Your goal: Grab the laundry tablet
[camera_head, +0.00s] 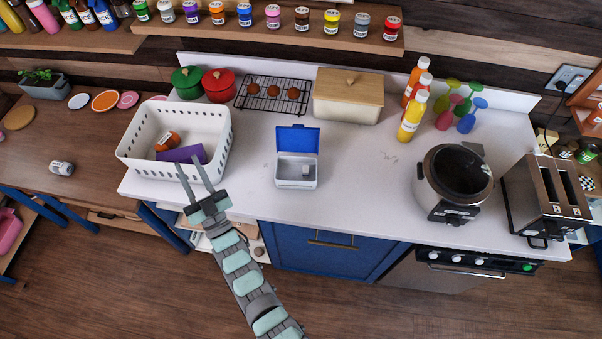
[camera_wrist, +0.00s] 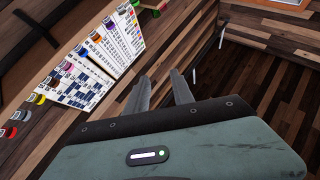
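A small white box (camera_head: 296,183) with a raised blue lid (camera_head: 298,138) stands open on the white counter. A small pale block, which looks like the laundry tablet (camera_head: 306,170), lies inside it toward the right. My gripper (camera_head: 188,162) is left of the box, in front of the white basket in the head view. Its two fingers are apart with nothing between them. The fingers also show apart in the wrist view (camera_wrist: 160,90). The box and tablet are not in the wrist view.
A white perforated basket (camera_head: 124,158) holds an orange-brown item and a purple block. A wire rack (camera_head: 243,103), a cream bread box (camera_head: 345,110) and bottles (camera_head: 412,118) stand behind. A cooker (camera_head: 440,190) and toaster (camera_head: 545,195) are at right. Counter right of the box is clear.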

